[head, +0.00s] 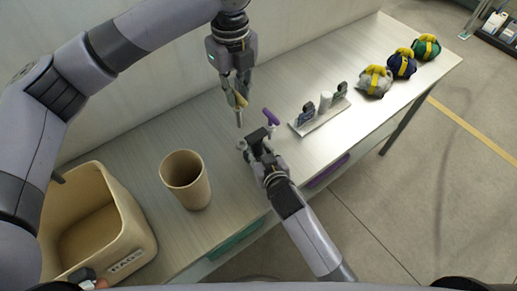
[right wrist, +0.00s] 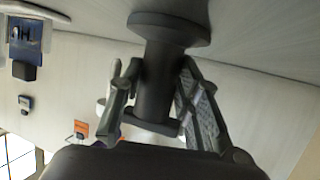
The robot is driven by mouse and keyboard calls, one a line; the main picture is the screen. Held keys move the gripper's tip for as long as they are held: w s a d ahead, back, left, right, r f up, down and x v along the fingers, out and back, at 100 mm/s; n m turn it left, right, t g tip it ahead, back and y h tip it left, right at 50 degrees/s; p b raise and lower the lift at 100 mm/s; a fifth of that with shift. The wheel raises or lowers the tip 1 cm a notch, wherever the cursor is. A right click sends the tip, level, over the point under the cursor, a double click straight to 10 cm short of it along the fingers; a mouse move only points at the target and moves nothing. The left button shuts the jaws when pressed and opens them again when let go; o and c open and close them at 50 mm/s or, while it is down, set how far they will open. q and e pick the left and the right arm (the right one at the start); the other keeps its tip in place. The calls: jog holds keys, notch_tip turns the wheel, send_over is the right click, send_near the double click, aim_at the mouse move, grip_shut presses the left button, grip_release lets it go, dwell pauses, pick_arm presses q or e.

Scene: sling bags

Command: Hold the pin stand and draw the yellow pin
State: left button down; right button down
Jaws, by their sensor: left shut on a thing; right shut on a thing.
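My left gripper (head: 238,88) is shut on the yellow pin (head: 241,100) above the table. Its grey shaft points down, and its lower end shows clear of the stand, to the upper left of it in the head view. My right gripper (head: 257,152) is shut on the dark pin stand (head: 257,134). In the right wrist view the stand (right wrist: 157,85) is a black, spool-like post between the two fingers (right wrist: 155,105), with its wide end at the table surface. The fingers and arm partly hide the stand in the head view.
A purple-handled piece (head: 271,117) is just beyond the stand. A tan cup (head: 186,180) and a beige bin (head: 130,235) are at left. A white rack (head: 318,119) and several yellow-strapped bags (head: 375,82) line the right side. Bare table lies between cup and wall.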

jog(key=c, duration=1.1)
grip_release()
jog(key=v, duration=1.2)
jog(key=shift+s+f, duration=0.1)
